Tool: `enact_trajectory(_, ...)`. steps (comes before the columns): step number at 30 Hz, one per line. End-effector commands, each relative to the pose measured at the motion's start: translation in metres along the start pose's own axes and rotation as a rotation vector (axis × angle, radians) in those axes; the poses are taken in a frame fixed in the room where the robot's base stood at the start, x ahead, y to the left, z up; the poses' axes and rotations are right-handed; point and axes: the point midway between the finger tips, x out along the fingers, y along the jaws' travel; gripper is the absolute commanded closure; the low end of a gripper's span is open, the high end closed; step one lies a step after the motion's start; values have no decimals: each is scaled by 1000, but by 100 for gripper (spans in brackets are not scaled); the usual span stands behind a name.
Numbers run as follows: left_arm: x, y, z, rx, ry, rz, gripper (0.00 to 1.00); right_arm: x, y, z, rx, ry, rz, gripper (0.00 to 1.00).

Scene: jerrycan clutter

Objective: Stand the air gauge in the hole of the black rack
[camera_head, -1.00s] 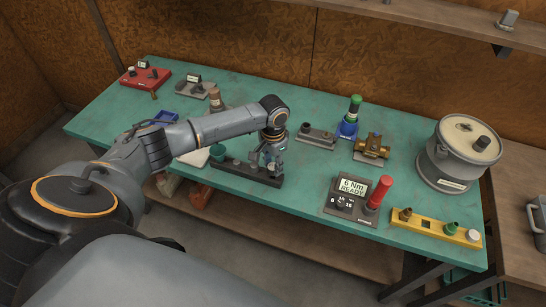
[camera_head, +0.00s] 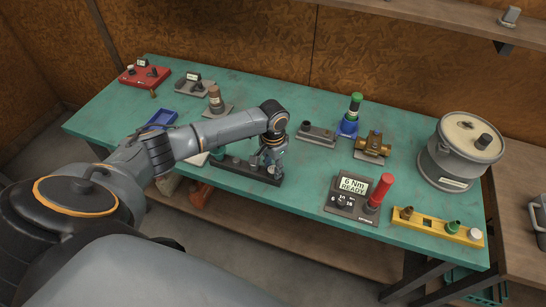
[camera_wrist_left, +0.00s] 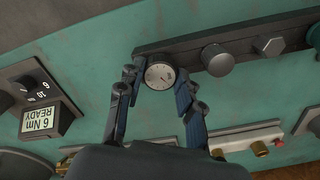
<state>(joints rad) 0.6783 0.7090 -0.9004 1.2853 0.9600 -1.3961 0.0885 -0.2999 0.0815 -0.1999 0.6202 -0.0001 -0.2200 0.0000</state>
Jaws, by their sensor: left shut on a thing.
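The air gauge (camera_wrist_left: 160,74) has a round white dial, which faces the camera in the left wrist view. My left gripper (camera_wrist_left: 162,80) is shut on it, one finger on each side. The black rack (camera_wrist_left: 196,42) runs from beside the gauge to the right edge of that view. In the head view my left gripper (camera_head: 270,160) is over the right end of the black rack (camera_head: 232,170). The gauge overlaps the rack's end; the hole is hidden, and I cannot tell whether the gauge's stem is in it. My right gripper is not in view.
Other parts in the rack include a grey round knob (camera_wrist_left: 215,60) and a hex piece (camera_wrist_left: 268,44). A torque tester (camera_head: 352,192) with a red handle (camera_head: 380,190) and a yellow rack (camera_head: 437,228) stand to the right. Bare green tabletop (camera_head: 310,170) lies between.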

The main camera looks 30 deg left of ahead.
Motion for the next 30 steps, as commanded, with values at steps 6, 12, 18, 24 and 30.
enact_trajectory(6,6,0,0,-1,0,0,100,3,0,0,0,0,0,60)
enact_trajectory(12,7,0,0,-1,0,-1,40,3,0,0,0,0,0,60)
enact_trajectory(18,7,0,0,-1,0,-1,38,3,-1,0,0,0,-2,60)
enact_trajectory(24,2,0,-1,0,2,0,38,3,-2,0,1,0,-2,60)
enact_trajectory(30,-31,-1,-1,0,4,-2,38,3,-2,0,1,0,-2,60)
